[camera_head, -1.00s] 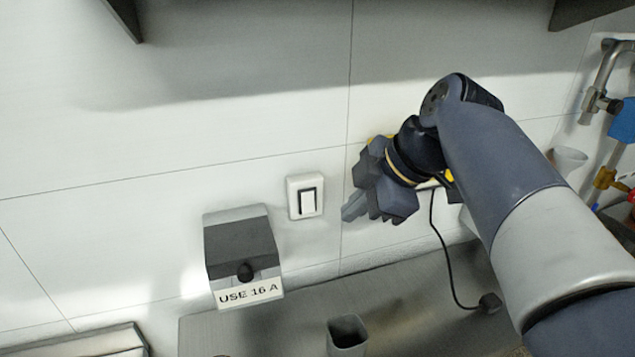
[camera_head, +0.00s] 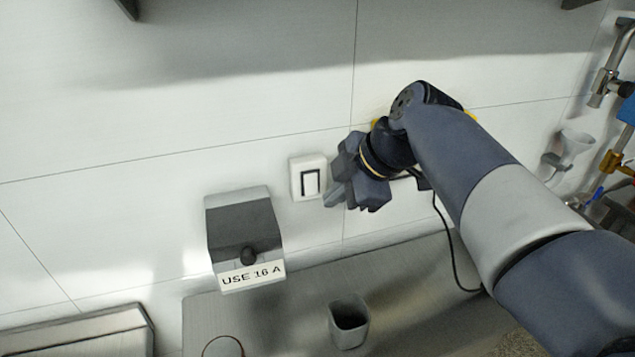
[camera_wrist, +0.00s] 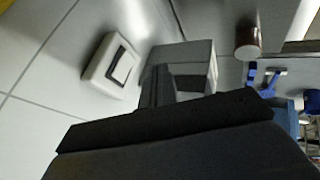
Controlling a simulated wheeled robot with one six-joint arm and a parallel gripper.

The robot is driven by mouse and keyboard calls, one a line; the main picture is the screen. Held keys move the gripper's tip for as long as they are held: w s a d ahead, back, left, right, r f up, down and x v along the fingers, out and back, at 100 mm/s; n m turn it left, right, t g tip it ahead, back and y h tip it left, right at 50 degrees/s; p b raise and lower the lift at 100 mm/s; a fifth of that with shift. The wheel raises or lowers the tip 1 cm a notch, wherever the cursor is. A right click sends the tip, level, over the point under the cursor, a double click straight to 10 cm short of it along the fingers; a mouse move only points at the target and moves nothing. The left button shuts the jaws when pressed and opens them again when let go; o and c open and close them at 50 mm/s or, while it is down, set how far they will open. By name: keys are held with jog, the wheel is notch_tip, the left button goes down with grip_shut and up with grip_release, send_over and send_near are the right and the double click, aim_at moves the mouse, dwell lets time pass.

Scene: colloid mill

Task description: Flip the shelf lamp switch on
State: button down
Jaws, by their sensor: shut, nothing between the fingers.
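The switch (camera_head: 309,179) is a white plate with a dark-edged white rocker, fixed to the tiled wall. It also shows in the wrist view (camera_wrist: 114,68), to the left of the fingers. My gripper (camera_head: 334,195) is shut and empty. In the head view its fingertips are just right of the switch, near its lower right edge. I cannot tell whether the tips touch the wall.
A grey box labelled "USE 16 A" (camera_head: 245,240) is on the wall, left of and below the switch. A grey cup (camera_head: 348,322) stands on the metal surface (camera_head: 290,295) below. A black cable (camera_head: 447,235) hangs by my arm. Pipes (camera_head: 608,75) are at the right.

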aim_at(311, 184)
jog(key=w+a+f+p, duration=0.1)
jog(key=w+a+f, duration=0.1)
jog(key=w, duration=0.3)
jog(key=shift+a+f+p, duration=0.35)
jog(key=shift+f, duration=0.3)
jog(key=shift+w+f+t+b, duration=0.1)
jog(key=shift+w+t+b, duration=0.15)
jog(key=shift+b, duration=1)
